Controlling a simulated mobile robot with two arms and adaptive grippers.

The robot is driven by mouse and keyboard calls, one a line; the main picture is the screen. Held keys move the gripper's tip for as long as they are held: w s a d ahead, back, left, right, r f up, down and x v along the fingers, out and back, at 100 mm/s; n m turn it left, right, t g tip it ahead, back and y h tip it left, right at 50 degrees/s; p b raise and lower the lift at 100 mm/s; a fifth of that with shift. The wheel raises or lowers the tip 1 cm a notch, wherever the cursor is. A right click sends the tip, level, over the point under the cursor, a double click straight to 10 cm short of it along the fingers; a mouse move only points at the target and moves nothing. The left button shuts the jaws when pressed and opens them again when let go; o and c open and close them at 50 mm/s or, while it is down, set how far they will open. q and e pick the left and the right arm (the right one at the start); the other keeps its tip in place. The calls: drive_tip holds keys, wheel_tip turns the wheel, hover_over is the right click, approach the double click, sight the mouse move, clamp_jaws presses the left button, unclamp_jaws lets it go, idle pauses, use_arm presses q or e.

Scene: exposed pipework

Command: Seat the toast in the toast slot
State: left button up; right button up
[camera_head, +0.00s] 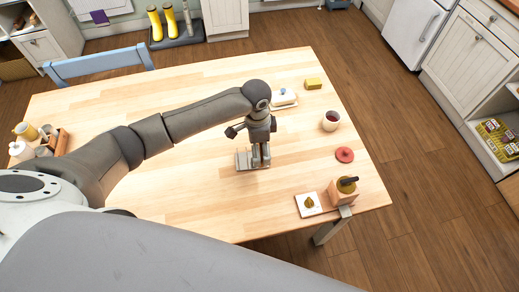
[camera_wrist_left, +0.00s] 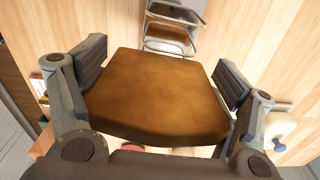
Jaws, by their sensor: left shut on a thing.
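The brown toast (camera_wrist_left: 155,95) fills the middle of the left wrist view. My left gripper (camera_wrist_left: 160,78) is shut on it, one finger pad at each side edge. A metal toast rack (camera_wrist_left: 146,32) stands beyond the toast's far edge, with brown toast in it. In the head view my left gripper (camera_head: 260,155) points down over the table right at the rack (camera_head: 243,161), and the held toast is mostly hidden there. I cannot tell from these views whether the held toast touches the rack or its slot. My right gripper is not in view.
On the wooden table (camera_head: 190,205) are a white butter dish (camera_head: 284,98), a yellow block (camera_head: 313,84), a dark-filled cup (camera_head: 330,121), a red disc (camera_head: 345,155), a white tile (camera_head: 308,204) and a wooden block holder (camera_head: 342,193). A caddy (camera_head: 56,142) stands left. The table's front middle is clear.

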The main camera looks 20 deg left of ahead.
use_arm(q)
drive_tip(key=shift+w+a+f, duration=0.1)
drive_tip(key=shift+w+f, duration=0.2)
drive_tip(key=shift+f, duration=1.7)
drive_tip(key=shift+f, duration=0.1)
drive_tip(key=o, duration=0.5)
drive_tip(key=shift+o, duration=0.2)
drive_tip(key=r, duration=1.2)
drive_tip(key=shift+a+r+b, duration=0.15)
drive_tip(key=shift+a+b, duration=0.1)
drive_tip(key=shift+b, duration=0.1)
